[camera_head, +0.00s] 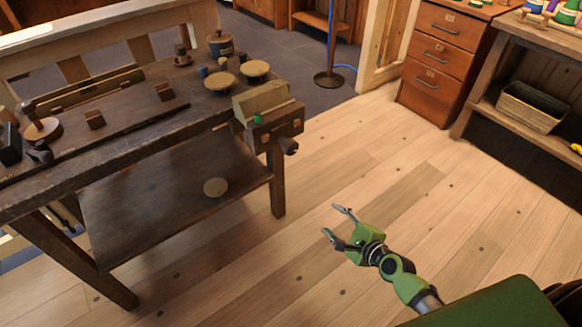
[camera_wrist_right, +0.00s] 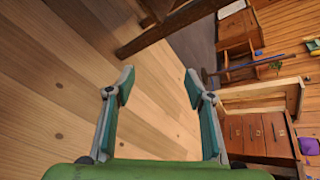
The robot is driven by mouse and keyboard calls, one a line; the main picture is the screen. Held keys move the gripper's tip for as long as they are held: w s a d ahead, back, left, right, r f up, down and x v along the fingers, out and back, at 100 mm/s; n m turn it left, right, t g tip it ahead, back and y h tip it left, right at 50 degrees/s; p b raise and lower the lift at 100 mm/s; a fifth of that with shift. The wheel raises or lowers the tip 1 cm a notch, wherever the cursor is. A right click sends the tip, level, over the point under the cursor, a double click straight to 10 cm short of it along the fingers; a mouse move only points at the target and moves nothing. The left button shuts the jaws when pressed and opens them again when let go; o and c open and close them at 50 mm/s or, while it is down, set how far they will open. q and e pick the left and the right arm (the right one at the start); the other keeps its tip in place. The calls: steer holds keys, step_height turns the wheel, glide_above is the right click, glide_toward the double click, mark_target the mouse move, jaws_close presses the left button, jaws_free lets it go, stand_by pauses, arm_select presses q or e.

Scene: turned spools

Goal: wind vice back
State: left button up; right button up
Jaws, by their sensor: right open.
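The vice (camera_head: 267,112) is fixed at the right end of the dark wooden workbench (camera_head: 120,130). Its wooden jaw block has a small green thing (camera_head: 257,119) on it, and a dark screw end or handle (camera_head: 289,146) sticks out low on its right side. I cannot tell how far the jaws are apart. My right gripper (camera_head: 338,222) is open and empty over the floor, to the right of and nearer than the vice, not touching it. Its two open fingers show in the right wrist view (camera_wrist_right: 158,85) with only floor between them. My left gripper is not in view.
Round wooden discs (camera_head: 219,81), a blue-banded pot (camera_head: 220,43) and several small blocks stand on the bench. One disc (camera_head: 215,187) lies on its lower shelf. A drawer cabinet (camera_head: 445,60) and a shelf with a basket (camera_head: 531,106) stand at right. The floor between is clear.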

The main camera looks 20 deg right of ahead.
steer(key=w+a+r+m+t+y+b, duration=0.25)
steer(key=w+r+m, duration=0.2)
steer(key=r, duration=0.45)
steer(key=m+t+b, duration=0.2)
steer(key=m+b, duration=0.1)
steer(key=m, duration=0.1)
glide_toward(293, 151)
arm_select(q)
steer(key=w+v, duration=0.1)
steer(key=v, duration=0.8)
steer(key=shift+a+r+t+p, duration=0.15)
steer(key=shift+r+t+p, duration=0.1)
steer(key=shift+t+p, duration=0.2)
arm_select(e)
steer(key=shift+n+y, duration=0.25)
steer(key=shift+y, duration=0.2)
steer(key=x, duration=1.1)
steer(key=shift+w+d+f, duration=0.15)
steer(key=shift+d+f, duration=0.1)
steer(key=c, duration=1.1)
